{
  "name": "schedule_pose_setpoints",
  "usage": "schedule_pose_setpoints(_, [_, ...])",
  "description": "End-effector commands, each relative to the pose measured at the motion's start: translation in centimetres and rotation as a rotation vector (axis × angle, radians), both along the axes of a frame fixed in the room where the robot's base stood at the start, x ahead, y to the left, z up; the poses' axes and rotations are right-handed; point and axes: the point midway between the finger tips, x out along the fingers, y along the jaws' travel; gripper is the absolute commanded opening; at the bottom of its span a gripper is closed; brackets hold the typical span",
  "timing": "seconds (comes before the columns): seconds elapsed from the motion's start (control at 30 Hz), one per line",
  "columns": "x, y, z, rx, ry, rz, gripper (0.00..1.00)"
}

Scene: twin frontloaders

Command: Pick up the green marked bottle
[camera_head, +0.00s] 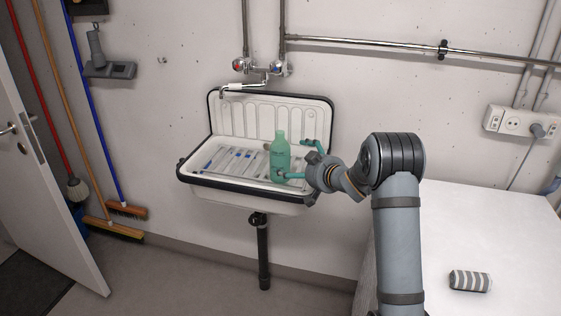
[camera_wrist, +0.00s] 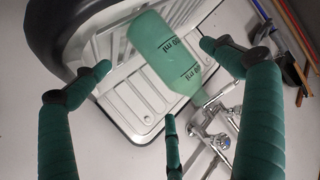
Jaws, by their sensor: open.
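The green bottle (camera_head: 280,158) with dark volume markings stands upright on the grid of the wall sink (camera_head: 193,177). In the wrist view the green bottle (camera_wrist: 165,55) lies ahead, between and beyond the spread fingers, its "ml" marks readable. My gripper (camera_head: 296,160) is at the right side of the bottle in the head view, with its teal fingers apart. In the wrist view my gripper (camera_wrist: 155,60) is open and its fingers do not appear closed on the bottle. Whether any fingertip touches the bottle cannot be told.
A tap (camera_head: 243,87) projects above the sink's back. A white surface (camera_head: 500,235) at the right bears a striped roll (camera_head: 470,281). Brooms (camera_head: 115,232) and an open door (camera_head: 45,150) are at the left. Pipes (camera_head: 370,44) run along the wall.

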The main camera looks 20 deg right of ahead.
Motion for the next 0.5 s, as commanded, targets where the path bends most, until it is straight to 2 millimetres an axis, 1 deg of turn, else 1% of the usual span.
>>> schedule_pose_setpoints(0.03, [0.8,0.2,-0.3,0.001,0.001,0.002,0.98])
schedule_pose_setpoints(0.1, [1.9,0.2,-0.6,0.001,0.001,0.001,0.98])
schedule_pose_setpoints(0.2, [2.9,0.2,-1.0,0.001,0.001,-0.001,0.98])
schedule_pose_setpoints(0.37, [4.0,0.3,-1.3,0.001,0.001,0.0,0.98])
schedule_pose_setpoints(0.5, [5.9,0.4,-1.8,0.001,0.002,0.0,0.98])
